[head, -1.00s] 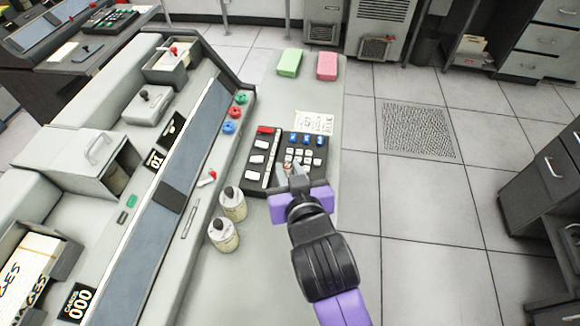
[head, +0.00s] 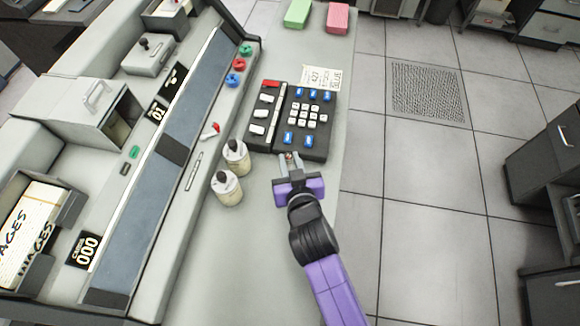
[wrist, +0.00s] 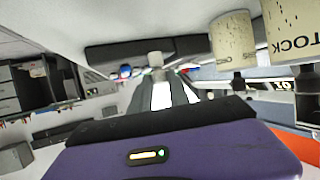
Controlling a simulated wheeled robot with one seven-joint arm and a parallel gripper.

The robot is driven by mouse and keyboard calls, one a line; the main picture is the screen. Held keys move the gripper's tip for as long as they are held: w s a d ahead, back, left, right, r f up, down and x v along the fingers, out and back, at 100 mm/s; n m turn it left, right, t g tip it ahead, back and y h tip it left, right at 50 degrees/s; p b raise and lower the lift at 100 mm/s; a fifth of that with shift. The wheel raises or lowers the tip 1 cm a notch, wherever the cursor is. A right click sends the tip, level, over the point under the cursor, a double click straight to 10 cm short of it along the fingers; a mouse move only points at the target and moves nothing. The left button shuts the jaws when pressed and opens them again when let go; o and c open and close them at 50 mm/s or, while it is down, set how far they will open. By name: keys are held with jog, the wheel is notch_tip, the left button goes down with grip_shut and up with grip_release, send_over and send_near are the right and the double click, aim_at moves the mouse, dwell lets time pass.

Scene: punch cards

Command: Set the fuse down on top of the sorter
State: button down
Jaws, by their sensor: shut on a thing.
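My gripper (head: 290,160) is shut on a small fuse (head: 289,156), which is mostly hidden between the fingertips. In the wrist view the fuse (wrist: 155,59) shows as a small pale end between the fingers. The gripper is over the grey desk, just in front of the black keypad. The sorter appears to be the long grey machine (head: 62,148) on the left, with a dark blue strip along it and card bins. The gripper is to the right of it and apart from it.
Two cream canisters (head: 228,190) with dark knobs stand between the sorter and my gripper. A black keypad (head: 307,118), a paper card (head: 325,76), and green (head: 298,13) and pink (head: 338,17) blocks lie on the desk (head: 262,245). The near desk surface is clear.

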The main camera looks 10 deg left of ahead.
aim_at(289, 166)
jog(key=shift+f, duration=1.75)
jog(key=shift+b, duration=0.3)
jog(key=shift+f, duration=0.2)
jog(key=c, duration=1.2)
grip_release()
jog(key=shift+r, duration=0.1)
jog(key=shift+c, duration=0.2)
jog(key=shift+r, duration=0.15)
jog(key=v, duration=1.1)
jog(key=shift+s+d+r, duration=0.15)
jog(key=shift+s, duration=0.3)
